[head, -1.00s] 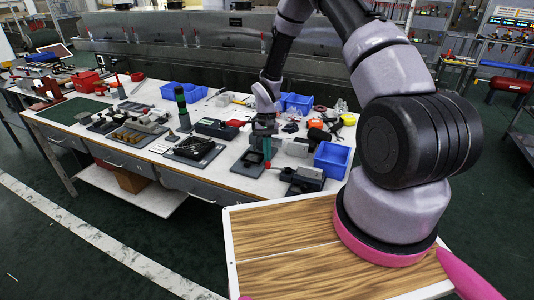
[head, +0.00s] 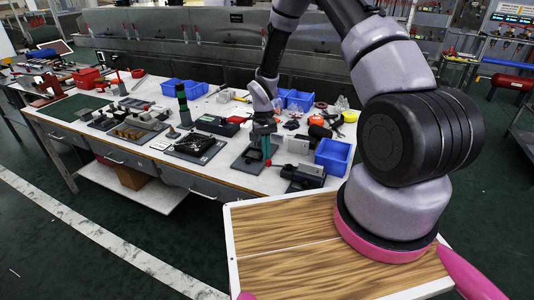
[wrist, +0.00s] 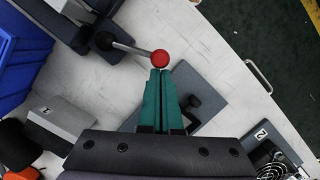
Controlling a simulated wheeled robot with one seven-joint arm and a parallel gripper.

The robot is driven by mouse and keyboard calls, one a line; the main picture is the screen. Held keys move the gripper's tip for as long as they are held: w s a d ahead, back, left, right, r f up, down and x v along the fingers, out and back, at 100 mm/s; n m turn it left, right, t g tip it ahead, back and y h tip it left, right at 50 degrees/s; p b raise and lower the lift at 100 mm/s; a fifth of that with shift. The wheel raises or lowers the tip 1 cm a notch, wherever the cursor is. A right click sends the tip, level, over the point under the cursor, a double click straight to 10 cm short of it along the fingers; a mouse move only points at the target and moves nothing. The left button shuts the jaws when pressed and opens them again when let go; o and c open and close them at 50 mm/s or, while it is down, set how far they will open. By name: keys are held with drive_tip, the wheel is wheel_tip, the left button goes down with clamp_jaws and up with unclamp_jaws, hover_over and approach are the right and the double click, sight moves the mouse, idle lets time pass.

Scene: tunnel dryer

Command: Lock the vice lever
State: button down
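The vice (head: 303,175) is a dark block near the table's front edge, left of the nearest blue bin. Its lever (wrist: 130,48) is a metal rod with a red ball knob (wrist: 160,58) at its end; the knob also shows in the head view (head: 268,163). In the wrist view the rod runs from the dark vice body (wrist: 98,38) rightward to the knob. My gripper (wrist: 160,72) has green fingers pressed together with nothing visible between them. The fingertips are right at the knob; I cannot tell whether they touch it. In the head view my gripper (head: 267,150) points down over the table.
A blue bin (head: 333,157) stands just right of the vice. A grey plate (wrist: 205,85) with a black part lies beside my fingers. A grey block (wrist: 62,117) lies left of my gripper. Several fixtures and tools fill the table (head: 235,178) to the left.

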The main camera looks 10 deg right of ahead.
drive_tip(key=s+n, duration=0.1)
drive_tip(key=n, duration=0.1)
drive_tip(key=s+a+n+h, duration=0.1)
drive_tip(key=s, duration=0.1)
drive_tip(key=shift+n, duration=0.4)
drive_tip(key=shift+s, duration=0.95)
drive_tip(key=n, duration=0.1)
drive_tip(key=s+n, duration=0.1)
drive_tip(key=n, duration=0.1)
drive_tip(key=shift+s+t+h, duration=0.2)
drive_tip(key=shift+t+h, duration=0.1)
drive_tip(key=n, duration=0.1)
drive_tip(key=s+n, duration=0.1)
drive_tip(key=n, duration=0.1)
drive_tip(key=shift+d+h, duration=0.3)
drive_tip(key=shift+s+d+n+t, duration=0.25)
drive_tip(key=shift+s+n, duration=0.15)
drive_tip(key=shift+n, duration=0.25)
drive_tip(key=shift+s+d+n+t, duration=0.15)
drive_tip(key=shift+s+n+t, duration=0.2)
drive_tip(key=shift+n, duration=0.3)
drive_tip(key=shift+s, duration=0.1)
